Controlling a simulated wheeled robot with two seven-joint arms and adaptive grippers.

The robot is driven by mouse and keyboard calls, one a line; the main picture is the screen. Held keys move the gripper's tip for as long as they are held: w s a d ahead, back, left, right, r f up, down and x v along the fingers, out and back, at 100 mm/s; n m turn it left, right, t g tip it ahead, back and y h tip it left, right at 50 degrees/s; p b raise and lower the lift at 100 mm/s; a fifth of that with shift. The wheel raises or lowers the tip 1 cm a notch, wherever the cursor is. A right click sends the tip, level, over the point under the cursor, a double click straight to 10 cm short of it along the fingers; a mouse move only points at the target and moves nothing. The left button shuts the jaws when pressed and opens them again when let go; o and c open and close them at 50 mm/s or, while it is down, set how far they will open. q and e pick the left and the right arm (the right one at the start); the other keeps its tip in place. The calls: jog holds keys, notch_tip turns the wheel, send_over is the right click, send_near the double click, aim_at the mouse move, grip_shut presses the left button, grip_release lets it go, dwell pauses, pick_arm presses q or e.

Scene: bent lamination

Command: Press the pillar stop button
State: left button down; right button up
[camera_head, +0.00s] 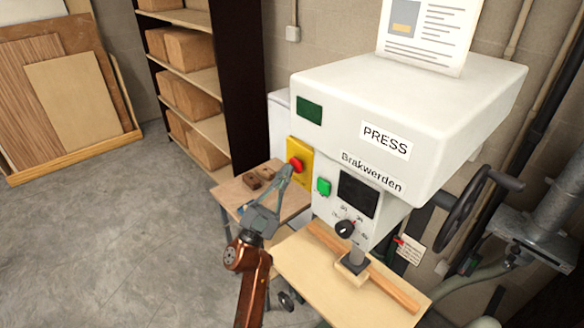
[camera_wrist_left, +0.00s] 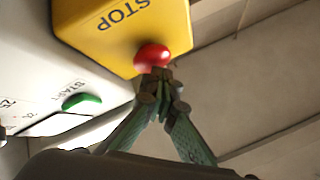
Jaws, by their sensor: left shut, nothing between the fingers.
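The red stop button (camera_head: 296,166) sits on a yellow box (camera_head: 305,152) on the left side of the white press. In the left wrist view the red button (camera_wrist_left: 152,56) sticks out from the yellow box (camera_wrist_left: 110,25) marked STOP. My left gripper (camera_head: 286,172) is shut and empty, with its fingertips right at the button. In the left wrist view the fingertips (camera_wrist_left: 160,82) overlap the button's lower edge; I cannot tell whether they touch it. My right gripper is not in view.
A green start button (camera_head: 323,186) and a black knob (camera_head: 344,229) are close by on the press (camera_head: 440,110). A small wooden table (camera_head: 235,193) stands behind the gripper. A shelf with boxes (camera_head: 190,50) is at the back. The floor at left is clear.

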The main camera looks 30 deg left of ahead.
pick_arm(q)
jog(key=shift+s+a+p, duration=0.3)
jog(key=shift+s+a, duration=0.05)
jog(key=shift+s, duration=0.5)
jog(key=s, duration=0.1)
jog(key=s+a, duration=0.1)
jog(key=s, duration=0.1)
jog(key=s+a+p, duration=0.1)
jog(key=shift+s, duration=0.3)
dwell(0.4)
